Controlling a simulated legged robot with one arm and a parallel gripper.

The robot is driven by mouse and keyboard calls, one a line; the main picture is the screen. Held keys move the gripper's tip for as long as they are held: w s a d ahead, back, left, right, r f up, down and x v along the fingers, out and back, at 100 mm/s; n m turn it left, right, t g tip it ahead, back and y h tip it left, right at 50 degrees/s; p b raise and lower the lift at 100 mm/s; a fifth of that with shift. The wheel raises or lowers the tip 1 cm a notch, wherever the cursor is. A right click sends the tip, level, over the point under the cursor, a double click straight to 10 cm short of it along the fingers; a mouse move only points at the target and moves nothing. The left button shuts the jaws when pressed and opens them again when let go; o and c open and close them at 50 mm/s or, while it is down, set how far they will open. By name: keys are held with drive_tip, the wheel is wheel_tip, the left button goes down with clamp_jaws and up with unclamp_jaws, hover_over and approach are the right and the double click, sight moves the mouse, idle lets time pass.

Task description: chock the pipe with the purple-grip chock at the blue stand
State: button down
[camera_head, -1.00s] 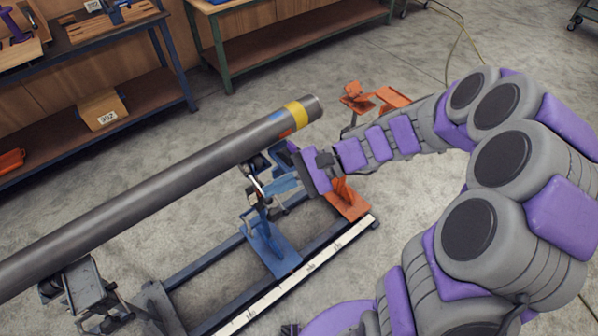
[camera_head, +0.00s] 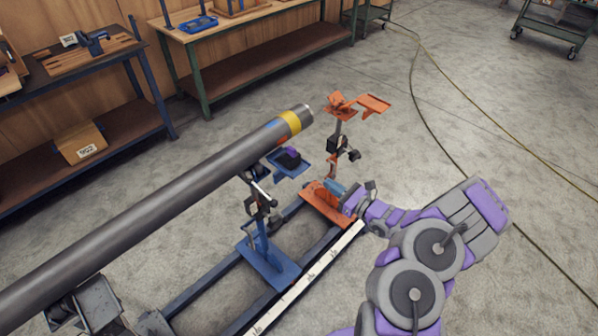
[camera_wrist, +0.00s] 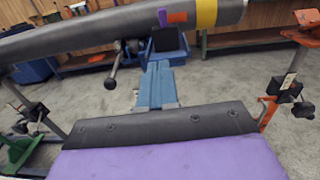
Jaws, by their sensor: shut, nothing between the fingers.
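The grey pipe (camera_head: 150,200), with a yellow band (camera_head: 290,122) near its far end, runs above the blue stand (camera_head: 262,245). The dark chock with the purple grip (camera_head: 290,155) is on the blue stand's tray (camera_head: 284,171), beside the pipe. In the wrist view, the chock (camera_wrist: 168,40) appears just under the pipe (camera_wrist: 110,27); I cannot tell whether they touch. My gripper (camera_head: 335,189) is shut and empty, low near the orange stand's base and apart from the chock. In the wrist view, its blue fingers (camera_wrist: 158,70) are together.
An orange stand (camera_head: 338,140) stands beyond the blue one, close to my gripper. A rail frame with a white scale (camera_head: 315,275) runs along the floor. Workbenches (camera_head: 255,45) line the back.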

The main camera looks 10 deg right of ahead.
drive_tip(key=b, duration=0.2)
approach(296, 161)
drive_tip(key=x, duration=0.4)
drive_tip(key=b+x, duration=0.1)
drive_tip(key=x, duration=0.1)
drive_tip(key=shift+s+a+f, duration=0.1)
drive_tip(key=shift+a+f, duration=0.1)
drive_tip(key=shift+a, duration=0.2)
drive_tip(key=shift+w+a, duration=0.1)
drive_tip(key=shift+w, duration=0.15)
drive_tip(key=shift+w+d+r, duration=0.1)
drive_tip(key=shift+w+d, duration=0.1)
drive_tip(key=shift+d, duration=0.35)
drive_tip(key=shift+a, duration=0.15)
drive_tip(key=shift+a, duration=0.25)
drive_tip(key=shift+b+x, duration=0.6)
drive_tip(key=shift+x, duration=1.25)
drive_tip(key=shift+d, duration=0.15)
